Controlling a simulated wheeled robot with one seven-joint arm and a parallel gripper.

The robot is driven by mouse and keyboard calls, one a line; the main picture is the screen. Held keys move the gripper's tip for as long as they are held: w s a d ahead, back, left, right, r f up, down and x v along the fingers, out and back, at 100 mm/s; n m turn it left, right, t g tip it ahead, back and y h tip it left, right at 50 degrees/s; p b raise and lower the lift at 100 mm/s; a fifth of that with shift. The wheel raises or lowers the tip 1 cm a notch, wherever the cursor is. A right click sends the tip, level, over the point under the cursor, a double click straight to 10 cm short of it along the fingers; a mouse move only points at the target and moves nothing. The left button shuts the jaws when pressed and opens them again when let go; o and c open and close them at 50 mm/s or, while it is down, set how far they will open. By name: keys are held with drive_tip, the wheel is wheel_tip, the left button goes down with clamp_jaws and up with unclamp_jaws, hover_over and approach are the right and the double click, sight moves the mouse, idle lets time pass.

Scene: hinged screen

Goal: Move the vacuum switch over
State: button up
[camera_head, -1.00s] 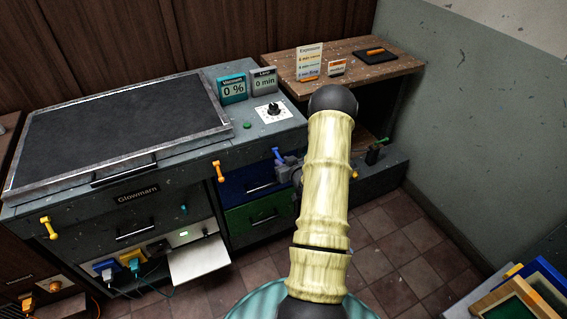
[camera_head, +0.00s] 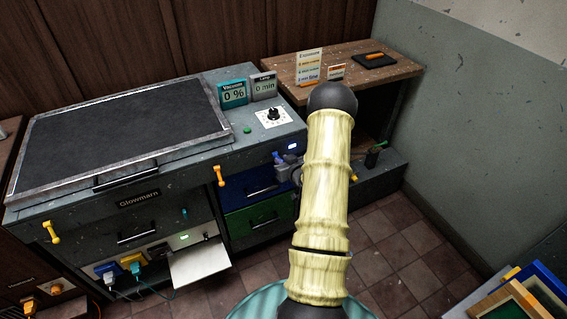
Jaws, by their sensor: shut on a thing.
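My gripper (camera_head: 287,166) is at the front right of the grey unit, below its top edge, and partly hidden by my arm. It is shut at a small blue lever (camera_head: 277,156) on the front face, which I take to be the vacuum switch. The exact contact is too small to see. A small lit blue-white indicator (camera_head: 292,146) shows just above it. The teal vacuum display (camera_head: 233,92) on top reads 0 %.
The grey display (camera_head: 263,85) reads 0 min, with a black dial (camera_head: 273,115) below. A white flap (camera_head: 199,264) is open below. A wooden desk (camera_head: 390,67) stands at right.

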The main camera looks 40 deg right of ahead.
drive_tip(key=shift+r, duration=0.35)
clamp_jaws()
drive_tip(key=shift+r, duration=0.1)
drive_tip(key=shift+w+d+r+p, duration=0.1)
drive_tip(key=shift+w+r+p, duration=0.15)
drive_tip(key=shift+r+p, duration=0.35)
drive_tip(key=shift+r, duration=0.1)
drive_tip(key=shift+c, duration=0.5)
unclamp_jaws()
drive_tip(key=o, duration=0.4)
drive_tip(key=shift+o, duration=0.2)
